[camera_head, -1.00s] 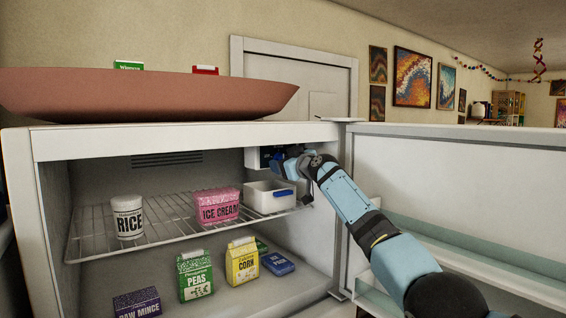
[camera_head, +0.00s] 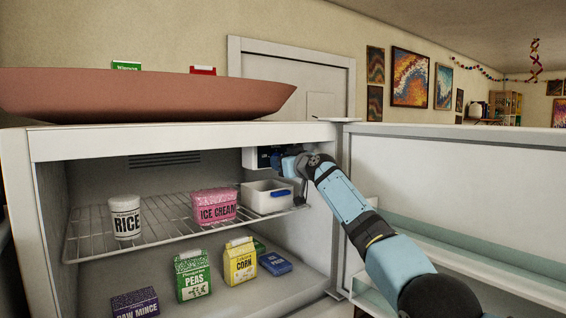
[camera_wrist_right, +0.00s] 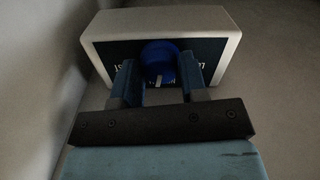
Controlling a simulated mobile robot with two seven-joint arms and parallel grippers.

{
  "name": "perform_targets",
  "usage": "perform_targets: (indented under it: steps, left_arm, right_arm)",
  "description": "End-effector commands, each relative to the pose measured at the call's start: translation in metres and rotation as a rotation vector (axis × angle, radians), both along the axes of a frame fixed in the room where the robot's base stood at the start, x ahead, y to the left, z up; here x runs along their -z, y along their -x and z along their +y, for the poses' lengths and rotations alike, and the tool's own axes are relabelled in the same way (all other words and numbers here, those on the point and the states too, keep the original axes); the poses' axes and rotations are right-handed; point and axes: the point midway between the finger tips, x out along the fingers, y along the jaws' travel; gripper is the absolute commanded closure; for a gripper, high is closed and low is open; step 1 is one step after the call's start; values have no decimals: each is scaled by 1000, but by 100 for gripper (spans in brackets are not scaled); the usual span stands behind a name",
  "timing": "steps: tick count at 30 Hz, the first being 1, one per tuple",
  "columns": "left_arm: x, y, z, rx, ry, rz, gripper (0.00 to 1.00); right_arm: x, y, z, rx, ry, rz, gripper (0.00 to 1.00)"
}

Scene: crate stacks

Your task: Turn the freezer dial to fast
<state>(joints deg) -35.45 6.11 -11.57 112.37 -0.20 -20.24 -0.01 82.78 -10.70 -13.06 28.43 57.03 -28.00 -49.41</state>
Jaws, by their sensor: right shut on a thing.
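The freezer dial is a blue round knob (camera_wrist_right: 160,60) with a white mark pointing down in the right wrist view. It sits on the dark front of a white control box (camera_wrist_right: 96,50), whose lettering is partly hidden. The control box also shows in the head view (camera_head: 250,157), high on the freezer's right inner wall. My right gripper (camera_wrist_right: 158,78) is shut on the dial, one finger on each side. In the head view my right gripper (camera_head: 281,163) is at the box, its fingertips hard to make out. My left gripper is out of view.
A wire shelf (camera_head: 165,226) holds a rice tub (camera_head: 125,218), a pink ice cream tub (camera_head: 214,206) and a white bin (camera_head: 266,199) just below my right gripper. Several packs lie on the freezer floor. The open door (camera_head: 450,175) stands to the right.

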Motion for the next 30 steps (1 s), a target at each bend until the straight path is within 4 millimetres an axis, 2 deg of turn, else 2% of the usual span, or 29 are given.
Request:
perform_targets:
  steps: [18,30]
  left_arm:
    - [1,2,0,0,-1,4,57]
    - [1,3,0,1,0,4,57]
  right_arm:
    - [0,1,2,-1,-472,341,84]
    - [0,1,2,-1,-722,524,84]
